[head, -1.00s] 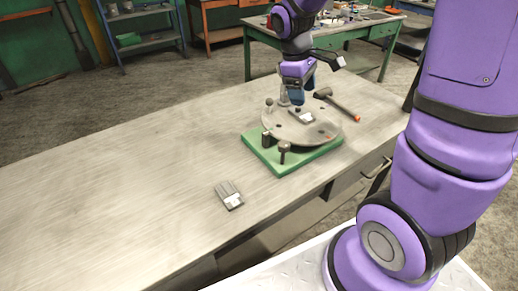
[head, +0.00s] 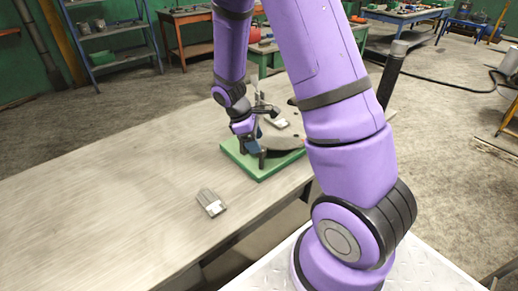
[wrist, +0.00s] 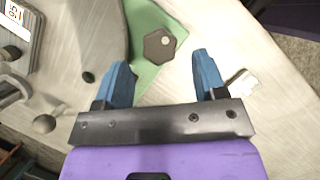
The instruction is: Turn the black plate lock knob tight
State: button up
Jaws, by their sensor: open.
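My gripper (wrist: 160,62) is open and empty. Its two blue fingers stand apart, with the knob centred between their lines and just beyond the tips; it is not held. In the head view, my gripper (head: 252,143) is low over the left part of the green base (head: 262,172). A dark knob (head: 262,157) shows just in front of it. The grey round plate (head: 285,143) is partly hidden by my arm.
A grey block with a white label (head: 211,203) lies on the bench (head: 110,220), left of the base. Another labelled block (head: 278,122) sits on the plate. A ball-ended post (wrist: 43,124) stands near my gripper's left side. The left bench is clear.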

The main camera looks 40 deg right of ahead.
aim_at(261, 159)
jog(key=shift+x, duration=1.95)
jog(key=shift+c, duration=0.3)
jog(key=c, duration=0.9)
